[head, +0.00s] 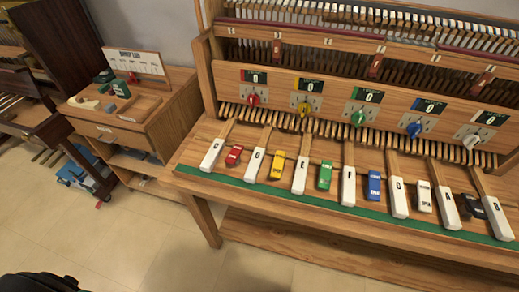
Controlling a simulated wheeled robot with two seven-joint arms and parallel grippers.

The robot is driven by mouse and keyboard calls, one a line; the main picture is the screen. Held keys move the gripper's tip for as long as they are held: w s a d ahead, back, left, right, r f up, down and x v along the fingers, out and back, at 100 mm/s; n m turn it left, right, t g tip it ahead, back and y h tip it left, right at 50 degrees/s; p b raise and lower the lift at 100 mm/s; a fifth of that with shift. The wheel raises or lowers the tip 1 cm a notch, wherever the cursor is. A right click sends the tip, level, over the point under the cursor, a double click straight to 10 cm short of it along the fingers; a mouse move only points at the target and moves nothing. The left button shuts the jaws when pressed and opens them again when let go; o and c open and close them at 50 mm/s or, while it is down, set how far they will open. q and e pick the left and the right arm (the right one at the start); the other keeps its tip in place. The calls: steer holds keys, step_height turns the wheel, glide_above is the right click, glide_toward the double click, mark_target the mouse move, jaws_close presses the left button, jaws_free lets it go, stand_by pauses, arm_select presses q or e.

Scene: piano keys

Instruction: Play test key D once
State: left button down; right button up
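A row of white-fronted test keys on wooden stems lies across the wooden bench. The second key from the left, which seems to be marked D (254,165), stands between a red block (234,156) and a yellow block (277,166). It looks level with its neighbours, key C (212,155) and key E (300,176). Nothing touches it from above. Neither of my grippers shows in the head view.
Coloured knobs sit below small displays (307,85) that seem to read 0. Green, blue, white and black blocks separate the other keys. A green strip (330,207) edges the bench. A wooden cabinet (150,120) stands left; open floor (130,240) lies in front.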

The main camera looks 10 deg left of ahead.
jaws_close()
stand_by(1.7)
